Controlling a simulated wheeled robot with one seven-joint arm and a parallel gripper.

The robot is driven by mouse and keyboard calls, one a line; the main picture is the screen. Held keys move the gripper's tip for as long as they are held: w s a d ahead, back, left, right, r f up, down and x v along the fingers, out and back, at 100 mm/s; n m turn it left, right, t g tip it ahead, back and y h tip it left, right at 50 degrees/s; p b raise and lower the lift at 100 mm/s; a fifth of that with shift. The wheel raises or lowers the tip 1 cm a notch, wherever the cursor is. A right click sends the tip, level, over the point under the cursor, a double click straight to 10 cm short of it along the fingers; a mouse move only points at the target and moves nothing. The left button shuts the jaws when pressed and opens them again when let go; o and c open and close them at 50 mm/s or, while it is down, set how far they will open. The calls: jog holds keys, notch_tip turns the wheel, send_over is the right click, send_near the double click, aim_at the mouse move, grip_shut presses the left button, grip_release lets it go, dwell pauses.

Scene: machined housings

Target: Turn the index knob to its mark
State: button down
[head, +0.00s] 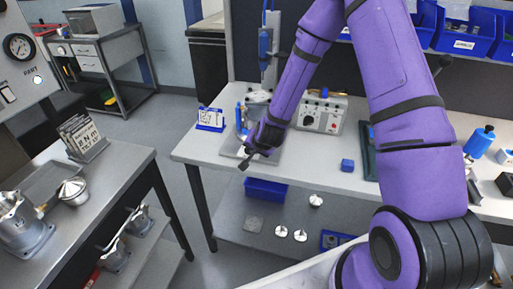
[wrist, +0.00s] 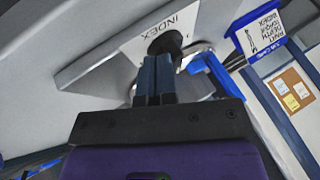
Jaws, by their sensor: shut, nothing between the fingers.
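The index knob (wrist: 166,42) is a black round knob in the wrist view, on a pale plate (wrist: 135,48) lettered INDEX. My gripper (wrist: 157,58) is shut and empty, its two dark fingers side by side with their tips right at the knob. I cannot tell whether they touch it. The fingers hide part of the knob, and I cannot make out its mark. In the head view my gripper (head: 246,160) is at the front left part of the workbench, by a grey fixture (head: 232,148); the knob is not distinguishable there.
A blue-framed sign (wrist: 257,33) stands right of the knob in the wrist view; a blue sign stand (head: 210,120) is on the workbench (head: 330,168) in the head view. A control box (head: 319,114) and small blue block (head: 347,165) are to the right. A shelf with a blue bin (head: 265,190) lies below.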

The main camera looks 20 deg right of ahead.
aim_at(247, 150)
jog(key=m+h, duration=0.1)
jog(key=a+m+h, duration=0.1)
jog(key=m, duration=0.2)
jog(key=shift+a+h, duration=0.3)
jog(key=shift+h, duration=0.1)
jog(key=m+h, duration=0.1)
jog(key=m+g+h, duration=0.1)
jog(key=m, duration=0.1)
jog(key=shift+w+a+m, duration=0.2)
jog(key=shift+a+m, duration=0.1)
jog(key=shift+a, duration=0.1)
jog(key=shift+w+a+m, duration=0.1)
jog(key=shift+m, duration=0.2)
jog(key=shift+w+a, duration=0.2)
jog(key=shift+a, duration=0.05)
